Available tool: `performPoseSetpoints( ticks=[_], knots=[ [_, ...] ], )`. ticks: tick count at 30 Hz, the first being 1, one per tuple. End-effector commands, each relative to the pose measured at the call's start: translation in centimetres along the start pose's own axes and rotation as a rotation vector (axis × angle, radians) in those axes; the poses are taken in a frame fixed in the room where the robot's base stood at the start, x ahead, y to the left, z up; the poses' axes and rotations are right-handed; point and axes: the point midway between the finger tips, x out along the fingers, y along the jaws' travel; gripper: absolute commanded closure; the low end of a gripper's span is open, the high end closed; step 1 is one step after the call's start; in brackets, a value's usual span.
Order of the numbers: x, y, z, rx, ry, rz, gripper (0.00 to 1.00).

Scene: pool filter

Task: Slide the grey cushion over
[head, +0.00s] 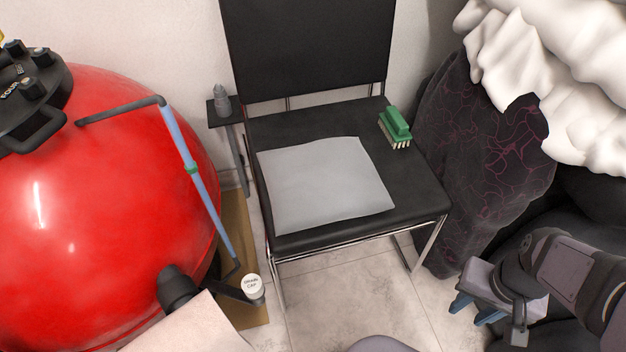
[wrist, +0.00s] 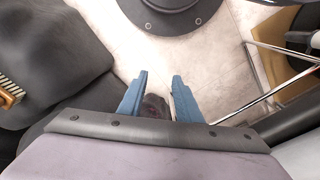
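The grey cushion (head: 325,186), a thin flat square pad, lies on the black chair's seat (head: 425,192). It covers the left and middle of the seat, and its front edge is close to the seat's front edge. My gripper (head: 475,311) is at the lower right in the head view, lower than the seat and well apart from the cushion. Its two blue fingers are spread in the wrist view (wrist: 158,82), with a small dark patterned patch showing between them. The cushion does not show in the wrist view.
A green brush (head: 396,127) stands on the seat's right side, close to the cushion. A dark patterned drape (head: 480,150) hangs right of the chair. A red tank (head: 100,200), a blue pipe (head: 185,150) and a white-topped cap (head: 251,285) are left.

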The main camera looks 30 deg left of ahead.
Motion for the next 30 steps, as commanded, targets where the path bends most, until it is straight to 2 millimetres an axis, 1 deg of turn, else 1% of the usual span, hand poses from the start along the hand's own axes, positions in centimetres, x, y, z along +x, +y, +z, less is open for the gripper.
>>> performPoseSetpoints(
  ticks=[9,10,11,12,13,14,17,20,22,30],
  knots=[
    [0.0,0.0,0.0,0.0,0.0,0.0,0.69],
    [0.0,0.0,0.0,0.0,0.0,0.0,0.71],
    [0.0,0.0,0.0,0.0,0.0,0.0,0.78],
    [-0.1,0.0,0.0,-0.002,0.0,0.0,0.88],
    [-0.2,-0.1,0.0,-0.005,0.0,0.0,0.95],
    [-0.4,-0.2,0.0,-0.01,0.0,0.0,1.0],
    [-1.4,-0.9,0.0,-0.041,0.0,0.0,1.0],
    [-3.0,-2.2,0.3,-0.103,-0.013,0.001,1.0],
    [-4.2,-3.5,0.9,-0.164,-0.035,0.003,1.0],
    [-9.4,-9.2,4.1,-0.472,-0.159,0.038,1.0]
  ],
)
